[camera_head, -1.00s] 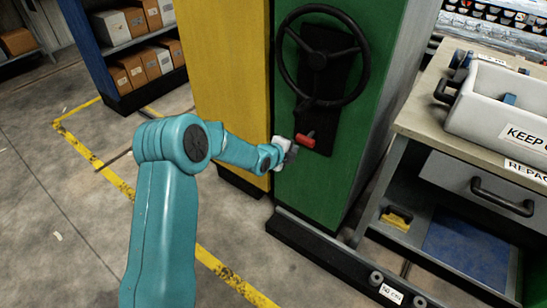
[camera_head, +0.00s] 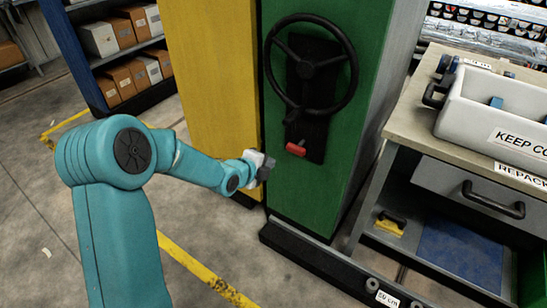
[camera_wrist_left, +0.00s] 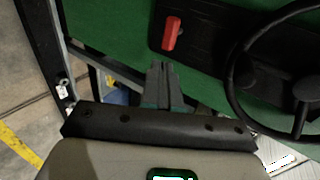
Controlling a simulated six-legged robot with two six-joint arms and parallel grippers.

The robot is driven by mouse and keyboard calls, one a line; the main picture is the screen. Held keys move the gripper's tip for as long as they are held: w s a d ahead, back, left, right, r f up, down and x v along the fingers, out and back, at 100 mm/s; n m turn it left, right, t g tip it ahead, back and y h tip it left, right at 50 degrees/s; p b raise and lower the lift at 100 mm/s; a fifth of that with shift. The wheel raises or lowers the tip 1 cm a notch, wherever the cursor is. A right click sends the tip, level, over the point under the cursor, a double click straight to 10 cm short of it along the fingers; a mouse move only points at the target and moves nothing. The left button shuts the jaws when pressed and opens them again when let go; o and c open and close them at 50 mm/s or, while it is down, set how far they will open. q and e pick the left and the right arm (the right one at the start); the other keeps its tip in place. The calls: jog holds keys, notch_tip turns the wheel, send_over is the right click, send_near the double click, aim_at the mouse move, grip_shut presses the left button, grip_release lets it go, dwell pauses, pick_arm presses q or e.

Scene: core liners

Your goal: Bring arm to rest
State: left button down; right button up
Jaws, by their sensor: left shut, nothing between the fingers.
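My left gripper (camera_head: 268,170) is shut and empty. In the head view it is in front of the edge between the yellow and green cabinets, left of and below the red lever handle (camera_head: 296,149). The red handle also shows in the left wrist view (camera_wrist_left: 172,33), beyond the closed fingers (camera_wrist_left: 162,85) and apart from them. The black handwheel (camera_head: 352,78) is above the handle on the green cabinet (camera_head: 364,60). My right gripper shows in neither view.
A workbench (camera_head: 410,118) with a white tote (camera_head: 470,122) on it stands at the right. A black rail (camera_head: 310,262) runs along the floor in front of the green cabinet. Shelves with boxes (camera_head: 120,80) stand at the upper left.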

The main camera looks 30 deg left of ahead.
pick_arm(q)
jog(key=s+d+f+n+g+h+p, duration=0.1)
jog(key=s+d+f+g+h+p, duration=0.15)
jog(key=s+d+p, duration=0.4)
jog(key=s+d+f+g+h+p, duration=0.1)
jog(key=d+f+g+p, duration=0.2)
jog(key=d, duration=0.7)
jog(key=s+d+f+n+g, duration=0.2)
jog(key=s+n, duration=0.4)
jog(key=s, duration=0.1)
jog(key=s+d+f+n+g+p, duration=0.1)
jog(key=s+d+f+n+g, duration=0.1)
jog(key=s+n, duration=0.4)
jog(key=s+d+f+n+g+p, duration=0.1)
jog(key=s+d+f+n+g, duration=0.1)
jog(key=s+n, duration=0.5)
jog(key=shift+s+d+f, duration=0.2)
jog(key=shift+s+d, duration=0.25)
jog(key=shift+d, duration=0.3)
jog(key=shift+h, duration=0.25)
